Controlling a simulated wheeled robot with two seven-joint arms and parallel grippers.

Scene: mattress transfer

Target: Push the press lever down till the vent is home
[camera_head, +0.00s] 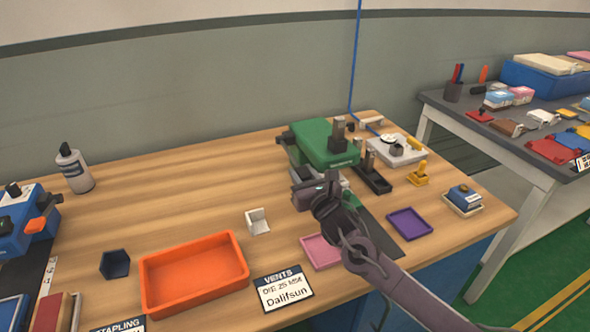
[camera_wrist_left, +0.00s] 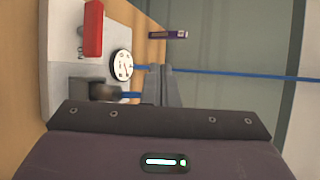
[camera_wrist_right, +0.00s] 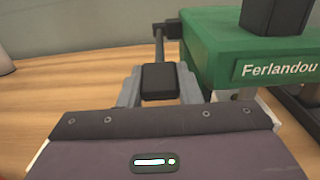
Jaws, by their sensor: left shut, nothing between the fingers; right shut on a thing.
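The green press (camera_head: 325,142) stands toward the back right of the wooden table, and its name plate shows in the right wrist view (camera_wrist_right: 282,68). Its press lever (camera_wrist_right: 158,45) is a dark rod at the press's left side with a black grip. My right gripper (camera_wrist_right: 158,88) is shut on that grip; in the head view the gripper (camera_head: 322,190) is in front of the press and covers part of it. I cannot make out the vent. My left gripper (camera_wrist_left: 163,88) shows only in its wrist view, shut and empty, near a white device with a round dial (camera_wrist_left: 122,66).
An orange tray (camera_head: 150,292), a pink tray (camera_head: 318,255) and a purple tray (camera_head: 409,223) lie in front. A vents label card (camera_head: 284,290) and a small white bracket (camera_head: 258,220) are nearby. A blue cable (camera_head: 355,50) hangs behind. The table's back left is mostly clear.

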